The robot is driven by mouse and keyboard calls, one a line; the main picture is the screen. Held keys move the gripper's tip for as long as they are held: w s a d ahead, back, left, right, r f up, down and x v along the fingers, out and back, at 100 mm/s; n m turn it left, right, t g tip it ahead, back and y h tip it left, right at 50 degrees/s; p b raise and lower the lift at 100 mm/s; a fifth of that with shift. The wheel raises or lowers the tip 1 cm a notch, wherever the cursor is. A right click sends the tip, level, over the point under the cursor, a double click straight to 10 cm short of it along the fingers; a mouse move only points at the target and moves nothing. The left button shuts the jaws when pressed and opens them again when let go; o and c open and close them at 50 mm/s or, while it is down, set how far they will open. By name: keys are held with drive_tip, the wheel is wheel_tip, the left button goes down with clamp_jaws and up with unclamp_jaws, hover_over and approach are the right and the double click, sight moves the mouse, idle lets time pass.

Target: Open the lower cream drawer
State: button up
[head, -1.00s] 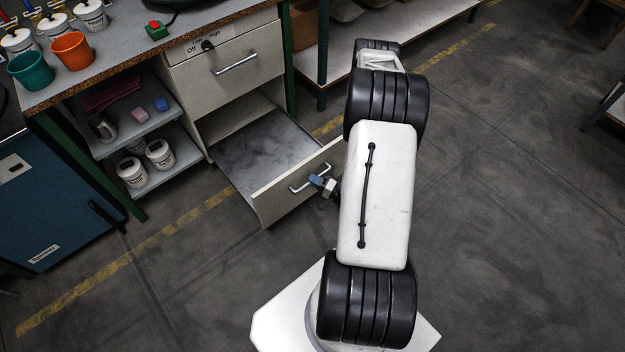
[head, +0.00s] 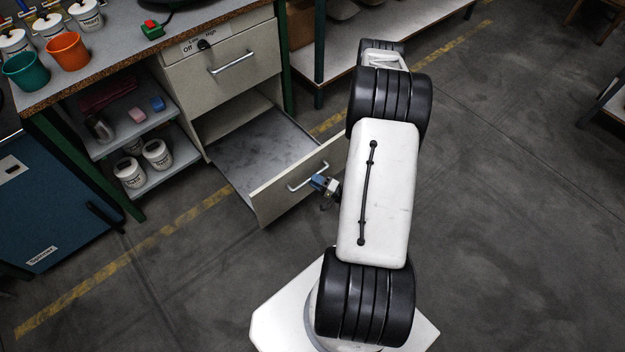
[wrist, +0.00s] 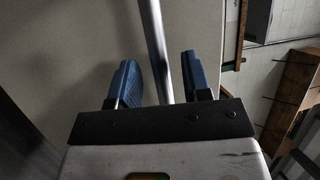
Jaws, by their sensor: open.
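The lower cream drawer (head: 262,200) is pulled well out of the cabinet, and its grey inside shows empty. Its metal bar handle (head: 308,176) is on the front panel. My gripper (head: 326,185) is at the handle, partly hidden by my arm. In the wrist view, the two blue fingers of my gripper (wrist: 160,82) stand apart, with the handle bar (wrist: 157,45) running between them. There is a visible gap between the bar and each finger. The cream drawer front (wrist: 85,45) fills the left side behind them.
The upper cream drawer (head: 222,62) is closed above the open one. Shelves (head: 172,172) with white jars stand left of the cabinet. The bench top (head: 110,58) holds orange and green cups. Open floor (head: 490,200) lies to the right.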

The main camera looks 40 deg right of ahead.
drive_tip(key=shift+v, duration=2.9)
